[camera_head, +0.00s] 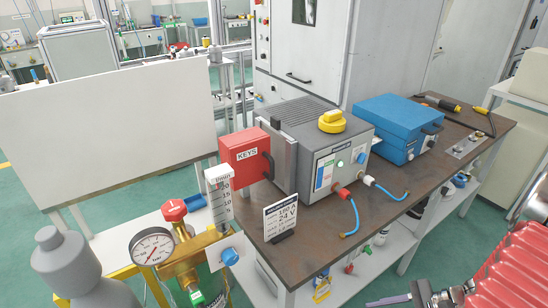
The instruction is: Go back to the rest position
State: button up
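My gripper (390,299) shows only in part at the bottom edge, right of centre, in front of the workbench's lower shelf. A thin grey finger points left from its dark body. The rest is cut off by the frame, so I cannot tell whether it is open or shut, or whether it holds anything. A red ribbed sleeve, which seems to belong to my arm, fills the lower right corner.
A brown-topped workbench (300,238) carries a grey welding unit (345,160) with a yellow knob, a red KEYS box (245,155) and a blue case (398,122). A pressure gauge (152,247) stands lower left. Green floor shows right of the bench.

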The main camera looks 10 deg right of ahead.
jog(key=w+a+r+n+h, duration=0.1)
jog(key=a+r+n+h, duration=0.4)
jog(key=a+r+n, duration=0.4)
jog(key=w+a+r+n+h, duration=0.1)
jog(key=a+r+n+h, duration=0.4)
jog(key=r, duration=1.4)
jog(key=a+n, duration=0.4)
jog(key=a, duration=0.3)
jog(key=shift+w+a+r+n+t, duration=0.3)
jog(key=shift+w+a, duration=0.05)
jog(key=shift+a, duration=0.05)
